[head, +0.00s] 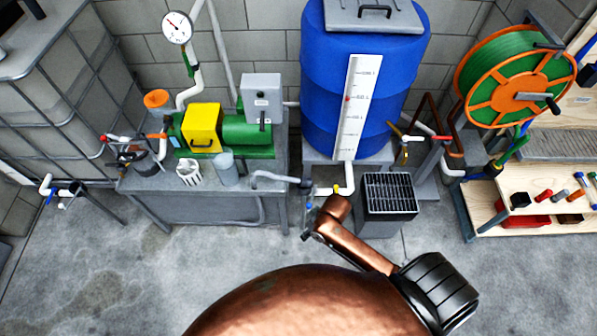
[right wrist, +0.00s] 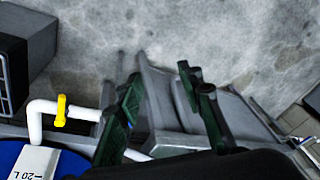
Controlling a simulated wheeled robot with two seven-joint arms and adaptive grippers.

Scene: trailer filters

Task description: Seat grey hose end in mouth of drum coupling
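The blue drum (head: 330,125) stands upright at the back. A white pipe with a yellow valve (head: 337,190) leaves its foot and runs left to a small dark coupling (head: 308,187). A pale grey hose (head: 272,176) comes from the bench, and its dark end lies close to the coupling; I cannot tell whether it is inside the mouth. My right gripper (head: 309,224) is low in front of the pipe. In the right wrist view its green fingers (right wrist: 165,105) stand apart, with no object clearly held. The white pipe (right wrist: 85,113) passes behind one finger. My left gripper is out of view.
A grey bench (head: 215,207) with a green and yellow pump stands left of the drum. A dark grated box (head: 388,205) stands right of the pipe. A hose reel (head: 515,75) and wooden shelf are at right. The concrete floor in front is clear.

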